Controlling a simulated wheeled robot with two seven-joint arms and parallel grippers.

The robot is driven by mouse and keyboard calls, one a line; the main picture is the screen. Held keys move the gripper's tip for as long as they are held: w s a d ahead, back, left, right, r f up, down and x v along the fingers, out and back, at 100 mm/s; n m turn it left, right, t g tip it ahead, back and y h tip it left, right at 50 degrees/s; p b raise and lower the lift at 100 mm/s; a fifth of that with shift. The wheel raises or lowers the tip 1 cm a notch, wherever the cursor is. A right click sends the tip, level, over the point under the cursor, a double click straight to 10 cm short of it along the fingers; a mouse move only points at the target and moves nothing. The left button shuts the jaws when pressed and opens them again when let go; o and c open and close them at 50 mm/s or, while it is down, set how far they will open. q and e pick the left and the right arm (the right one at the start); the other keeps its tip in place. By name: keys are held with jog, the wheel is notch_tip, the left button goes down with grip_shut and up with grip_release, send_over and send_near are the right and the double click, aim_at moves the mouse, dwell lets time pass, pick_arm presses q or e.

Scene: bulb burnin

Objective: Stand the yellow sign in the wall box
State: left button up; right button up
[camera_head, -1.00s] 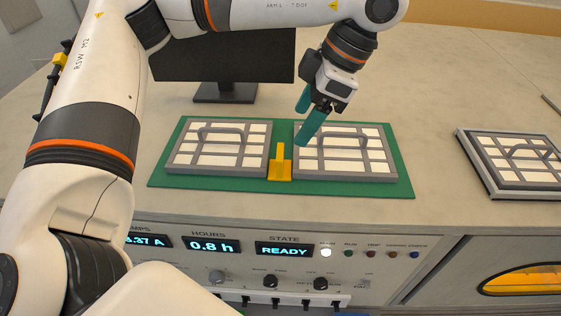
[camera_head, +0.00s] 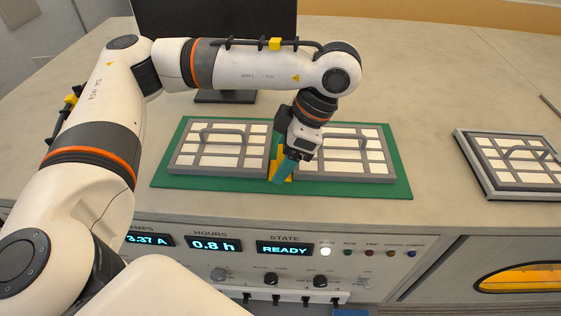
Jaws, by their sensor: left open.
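The yellow sign (camera_head: 274,164) stands on the green mat (camera_head: 230,190), in the gap between two grey-framed trays. My left gripper (camera_head: 286,168) is lowered at the sign, with its teal fingers open and pointing down. The fingers cover part of the sign, and I cannot tell whether they touch it. My right gripper is out of view. I see nothing that I can make out as the wall box.
The left tray (camera_head: 181,157) and right tray (camera_head: 372,178) with handles flank the gripper closely. Another tray (camera_head: 483,165) sits at the right. A black monitor (camera_head: 225,60) stands behind. The panel (camera_head: 205,245) below reads READY. Bare bench lies right of the mat.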

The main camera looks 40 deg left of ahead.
pick_arm(q)
jog(key=shift+d, duration=0.1)
jog(key=shift+c, duration=0.2)
jog(key=c, duration=1.1)
jog(key=shift+r, duration=0.1)
